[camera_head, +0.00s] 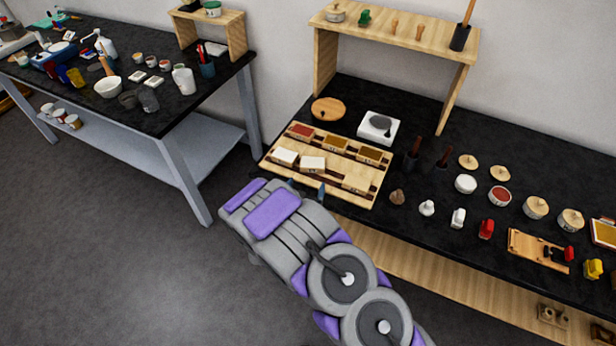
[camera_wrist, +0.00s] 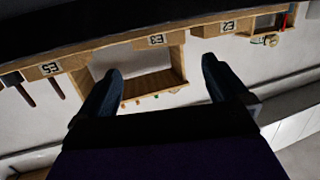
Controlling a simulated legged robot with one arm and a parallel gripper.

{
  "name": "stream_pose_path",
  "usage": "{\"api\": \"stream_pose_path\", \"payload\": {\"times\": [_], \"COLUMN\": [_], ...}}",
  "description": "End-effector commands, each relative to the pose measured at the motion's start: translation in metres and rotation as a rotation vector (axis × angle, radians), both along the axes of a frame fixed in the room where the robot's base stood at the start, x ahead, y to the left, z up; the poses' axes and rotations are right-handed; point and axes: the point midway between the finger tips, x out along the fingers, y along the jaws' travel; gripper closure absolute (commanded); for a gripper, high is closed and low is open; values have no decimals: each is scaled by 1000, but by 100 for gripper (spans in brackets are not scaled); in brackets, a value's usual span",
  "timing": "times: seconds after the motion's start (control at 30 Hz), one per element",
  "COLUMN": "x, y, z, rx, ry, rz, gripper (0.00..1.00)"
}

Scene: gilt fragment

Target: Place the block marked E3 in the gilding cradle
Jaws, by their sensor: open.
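In the wrist view, which looks upside down, the block marked E3 (camera_wrist: 155,41) shows its labelled end between my two dark fingers, beyond their tips. The block marked E5 (camera_wrist: 47,69) is to its left and the block marked E2 (camera_wrist: 228,27) to its right. My gripper (camera_wrist: 160,68) is open and empty. In the head view, pale-topped blocks stand along the front of a wooden tray (camera_head: 375,200); the middle one (camera_head: 312,165) seems to be E3, its label too small to read. My arm hides most of my gripper. I cannot identify the gilding cradle with certainty.
Blocks with red and ochre tops stand in the tray's back row. A wooden shelf (camera_head: 400,25) rises behind. Stamps, jars and a wooden holder (camera_head: 535,248) crowd the bench's right side. A second bench (camera_head: 150,118) stands left, with open floor between.

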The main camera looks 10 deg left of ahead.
Motion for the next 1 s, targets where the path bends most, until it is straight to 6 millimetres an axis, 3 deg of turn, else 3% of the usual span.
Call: {"api": "stream_pose_path", "payload": {"times": [0.3, 0.67, 1.0], "x": [-25, -23, -9], "y": [3, 1, -23], "z": [4, 7, 42], "rx": [3, 15, 164], "ry": [2, 19, 335], "rz": [0, -9, -62], "gripper": [0, 0, 0]}}
